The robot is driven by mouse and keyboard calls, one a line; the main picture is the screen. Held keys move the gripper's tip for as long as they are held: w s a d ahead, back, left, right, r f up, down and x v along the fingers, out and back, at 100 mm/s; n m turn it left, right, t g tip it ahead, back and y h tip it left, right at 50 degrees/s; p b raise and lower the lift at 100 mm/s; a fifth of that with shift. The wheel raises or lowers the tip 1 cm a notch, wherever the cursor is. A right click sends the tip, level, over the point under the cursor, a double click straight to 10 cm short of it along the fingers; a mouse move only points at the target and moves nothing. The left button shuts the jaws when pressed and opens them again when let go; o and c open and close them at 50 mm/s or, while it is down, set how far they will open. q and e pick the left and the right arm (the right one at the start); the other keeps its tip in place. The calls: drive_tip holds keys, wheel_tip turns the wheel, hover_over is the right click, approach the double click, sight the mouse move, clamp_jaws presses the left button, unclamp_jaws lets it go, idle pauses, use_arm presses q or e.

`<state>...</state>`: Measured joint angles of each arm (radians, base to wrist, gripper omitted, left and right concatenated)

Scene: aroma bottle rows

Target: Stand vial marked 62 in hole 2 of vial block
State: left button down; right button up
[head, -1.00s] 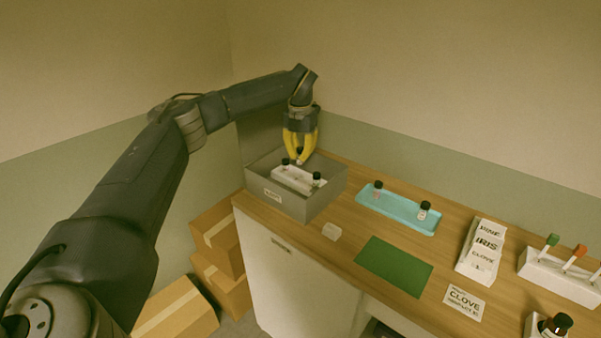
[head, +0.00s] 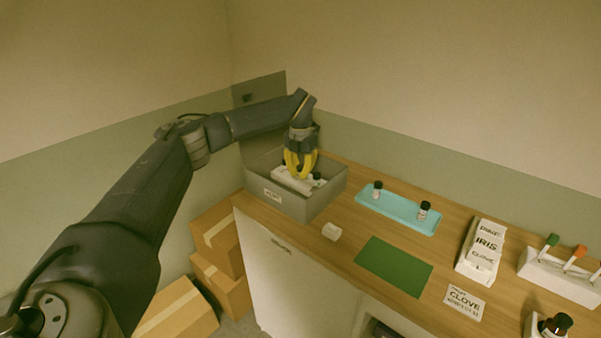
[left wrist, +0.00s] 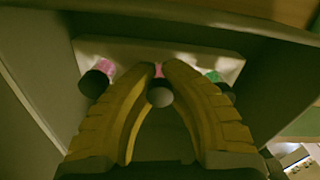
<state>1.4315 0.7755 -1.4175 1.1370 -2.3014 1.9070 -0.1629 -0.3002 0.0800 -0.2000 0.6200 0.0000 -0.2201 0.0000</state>
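The white vial block (head: 284,181) stands inside the grey box (head: 299,207) at the back left of the counter; it also shows in the left wrist view (left wrist: 205,56). My left gripper (head: 299,176) points down over the block's middle. In the left wrist view its yellow fingers (left wrist: 161,67) close around a vial with a grey cap (left wrist: 160,96) and a bit of pink. The vial's lower end is hidden, so I cannot tell whether it is in a hole. A pink-marked dark-capped vial (left wrist: 95,82) and a green-marked one (left wrist: 221,86) stand either side. No number is readable. My right gripper is not in view.
The box walls rise close around the gripper. A blue tray (head: 385,211) with two dark-capped vials lies to the right.

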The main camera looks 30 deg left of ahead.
sight(300, 166)
use_arm(q)
drive_tip(key=shift+f, duration=0.1)
drive_tip(key=c, duration=1.6)
unclamp_jaws()
drive_tip(key=shift+o, duration=0.2)
wheel_tip(300, 166, up, 12)
drive_tip(key=shift+s+r, duration=0.1)
drive_tip(key=shift+r, duration=0.05)
